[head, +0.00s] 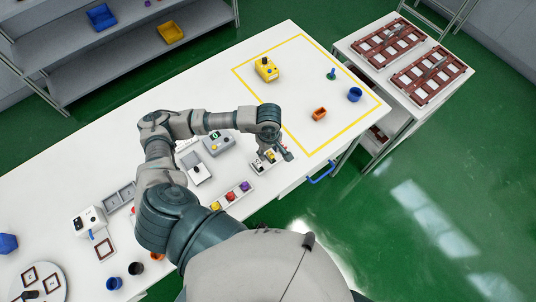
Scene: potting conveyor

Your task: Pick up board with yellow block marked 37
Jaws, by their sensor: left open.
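A small light board (257,168) lies on the white table near its front edge, with a small yellow part on it. It is partly hidden by my left gripper (277,158), which is open directly above it. I cannot tell whether the fingers touch it, and no number 37 is readable. A yellow block-like device (266,68) stands inside the yellow outline at the far side. My right gripper is not in view.
The yellow-outlined area also holds an orange bin (319,114), a blue cup (354,94) and a green-and-blue piece (331,74). A grey device (218,144) stands left of the gripper. A cart (408,100) with brown trays stands right.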

